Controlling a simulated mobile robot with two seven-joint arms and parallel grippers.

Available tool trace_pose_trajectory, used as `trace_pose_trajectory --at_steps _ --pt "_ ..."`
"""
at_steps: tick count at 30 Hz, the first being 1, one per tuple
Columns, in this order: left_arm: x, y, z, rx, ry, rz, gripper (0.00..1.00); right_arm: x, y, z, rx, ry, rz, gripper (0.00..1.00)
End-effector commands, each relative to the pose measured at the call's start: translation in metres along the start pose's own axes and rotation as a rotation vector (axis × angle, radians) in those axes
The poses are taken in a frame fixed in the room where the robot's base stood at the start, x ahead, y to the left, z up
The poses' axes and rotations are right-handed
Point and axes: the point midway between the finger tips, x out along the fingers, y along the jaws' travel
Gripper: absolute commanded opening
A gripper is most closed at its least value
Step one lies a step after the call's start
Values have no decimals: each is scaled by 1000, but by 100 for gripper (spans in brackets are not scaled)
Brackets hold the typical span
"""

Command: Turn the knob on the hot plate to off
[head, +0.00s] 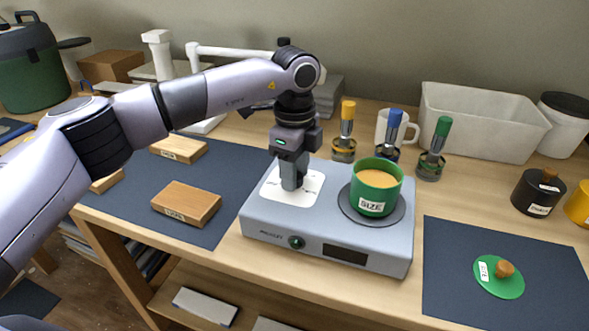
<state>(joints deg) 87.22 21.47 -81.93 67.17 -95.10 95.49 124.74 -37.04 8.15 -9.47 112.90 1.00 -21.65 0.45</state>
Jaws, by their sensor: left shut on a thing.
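The hot plate (268,219) is a pale grey-blue box at the front of the wooden bench. Its top has a white marked panel (311,188) on the left and a dark round heating disc (346,205) on the right. A green pot (377,182) with orange-brown contents and a label stands on the disc. My left gripper (291,186) points straight down at the white panel, its fingers shut on the knob there. The fingers hide the knob and its pointer, so its setting cannot be read. My right gripper is out of view.
A round green-lit part (297,242) and a dark display (345,255) are on the hot plate's front. Screwdriver-like tools (346,128) and a white mug (391,130) stand close behind. Wooden blocks (187,203) lie on the left mat. The right mat (455,262) is mostly bare.

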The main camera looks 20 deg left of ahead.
Motion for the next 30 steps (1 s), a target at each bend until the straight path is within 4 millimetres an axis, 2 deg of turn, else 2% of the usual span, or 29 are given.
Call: trace_pose_trajectory --at_steps 9,26,27,29,30 --pt "-2 -1 1 -137 -2 -4 11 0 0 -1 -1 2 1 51" --pt "-2 -2 1 -170 -1 -5 11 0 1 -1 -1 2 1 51" --pt "-2 -2 1 -170 -1 -5 44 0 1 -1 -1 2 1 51" --pt "-2 -2 1 -169 -1 -4 64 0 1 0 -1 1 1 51" --pt "-2 -1 1 -169 -1 -4 67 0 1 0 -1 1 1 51"
